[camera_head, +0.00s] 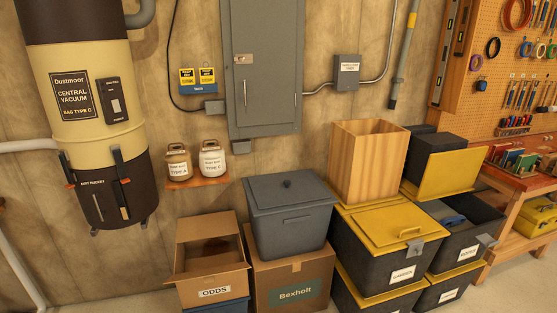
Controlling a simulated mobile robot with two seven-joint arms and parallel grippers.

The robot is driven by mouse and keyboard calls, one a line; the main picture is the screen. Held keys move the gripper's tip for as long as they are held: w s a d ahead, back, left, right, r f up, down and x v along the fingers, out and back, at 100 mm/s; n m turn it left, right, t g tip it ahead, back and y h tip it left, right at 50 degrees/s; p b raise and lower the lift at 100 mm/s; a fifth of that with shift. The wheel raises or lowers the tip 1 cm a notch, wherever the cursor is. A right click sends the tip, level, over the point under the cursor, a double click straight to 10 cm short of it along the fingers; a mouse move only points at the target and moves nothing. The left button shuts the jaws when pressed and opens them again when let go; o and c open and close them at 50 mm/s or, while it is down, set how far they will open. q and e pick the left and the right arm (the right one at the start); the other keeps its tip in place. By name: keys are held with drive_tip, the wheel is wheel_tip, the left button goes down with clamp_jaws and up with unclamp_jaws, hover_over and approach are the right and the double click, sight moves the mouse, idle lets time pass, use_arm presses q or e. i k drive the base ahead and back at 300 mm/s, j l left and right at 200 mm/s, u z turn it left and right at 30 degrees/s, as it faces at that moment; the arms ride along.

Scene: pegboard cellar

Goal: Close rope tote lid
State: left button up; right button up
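An open black tote (482,247) stands at the right with a small white label that is hard to read. Its yellow lid (452,173) is tilted up at the back of the tote. Dark bluish contents (447,214) show inside. I cannot clearly make out rope in it. A latch (487,240) shows on its front right. Neither of my grippers is in view.
A closed yellow-lidded tote (390,225) adjoins it on the left, with a tall wooden box (367,160) behind. A black box (438,152) stands behind the raised lid. More totes sit underneath. A workbench (520,180) is close on the right.

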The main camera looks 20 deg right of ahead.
sight(447, 173)
drive_tip(key=l+z, duration=0.25)
drive_tip(key=z, duration=0.3)
drive_tip(key=i+l+z, duration=0.15)
drive_tip(key=l, duration=0.2)
drive_tip(key=i+l+z, duration=0.15)
drive_tip(key=l, duration=0.2)
drive_tip(key=i+l+z, duration=0.15)
drive_tip(key=i+l, duration=0.25)
drive_tip(key=l, duration=0.2)
drive_tip(key=i+l, duration=0.25)
drive_tip(key=l, duration=0.2)
drive_tip(key=i+l+z, duration=0.1)
drive_tip(key=i+l, duration=0.15)
drive_tip(key=l, duration=0.2)
drive_tip(key=i+l, duration=0.25)
drive_tip(key=l, duration=0.15)
drive_tip(key=i+l, duration=0.25)
drive_tip(key=l, duration=0.15)
drive_tip(key=k+l, duration=0.15)
drive_tip(key=l, duration=0.25)
drive_tip(key=k+l+u, duration=0.15)
drive_tip(key=l, duration=0.25)
drive_tip(key=k+l+u, duration=0.2)
drive_tip(key=l, duration=0.25)
drive_tip(key=k+l+u, duration=0.15)
drive_tip(key=k+l, duration=0.25)
drive_tip(key=l+u, duration=0.1)
drive_tip(key=u, duration=0.8)
drive_tip(key=l+u, duration=0.15)
drive_tip(key=u, duration=0.25)
